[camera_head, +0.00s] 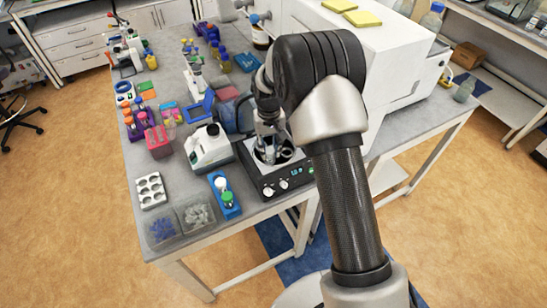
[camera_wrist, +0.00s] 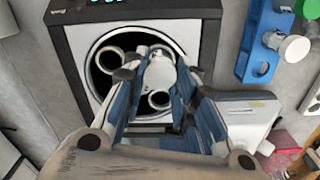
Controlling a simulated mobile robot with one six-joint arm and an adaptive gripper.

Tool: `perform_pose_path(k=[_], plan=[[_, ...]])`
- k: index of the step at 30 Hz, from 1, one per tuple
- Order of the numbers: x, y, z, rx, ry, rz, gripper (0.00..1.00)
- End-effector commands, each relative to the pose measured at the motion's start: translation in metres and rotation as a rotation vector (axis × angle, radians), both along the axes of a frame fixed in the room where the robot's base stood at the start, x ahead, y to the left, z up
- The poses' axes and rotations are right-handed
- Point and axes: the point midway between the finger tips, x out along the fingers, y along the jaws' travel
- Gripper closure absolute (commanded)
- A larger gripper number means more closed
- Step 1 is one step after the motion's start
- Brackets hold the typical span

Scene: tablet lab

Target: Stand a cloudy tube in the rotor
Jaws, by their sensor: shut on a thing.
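The centrifuge (camera_head: 277,178) stands near the table's front edge, a dark box with its round well open; it also fills the upper left of the wrist view (camera_wrist: 72,42). Inside is the rotor (camera_wrist: 135,98), with pale round holders at the left and below the middle. My gripper (camera_wrist: 158,80) is over the well, its blue-sided fingers shut on a whitish, cloudy tube (camera_wrist: 160,68). The tube's lower end is hidden, so I cannot tell whether it is in a holder. In the head view my gripper (camera_head: 268,138) is partly hidden by my arm.
A blue rack (camera_head: 225,197) with a white-capped and a green-capped tube stands left of the centrifuge. A white instrument (camera_head: 208,148) is behind it. Clear bins (camera_head: 196,215) and a white well plate (camera_head: 150,190) lie farther left. A large white machine (camera_head: 395,65) stands at the right.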

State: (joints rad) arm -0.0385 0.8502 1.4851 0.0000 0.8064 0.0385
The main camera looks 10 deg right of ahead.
Motion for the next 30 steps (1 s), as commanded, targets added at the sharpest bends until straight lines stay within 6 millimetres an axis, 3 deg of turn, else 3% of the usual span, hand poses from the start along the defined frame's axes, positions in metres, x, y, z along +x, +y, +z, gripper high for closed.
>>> perform_pose_path(k=[17, 18, 27, 30], plan=[[0.0, 0.0, -0.0092, 0.0, 0.0, 0.0, 0.89], [0.0, 0.0, -0.0092, 0.0, 0.0, 0.0, 0.71], [0.0, 0.0, -0.0092, 0.0, 0.0, 0.0, 0.51], [0.0, 0.0, -0.0092, 0.0, 0.0, 0.0, 0.51]])
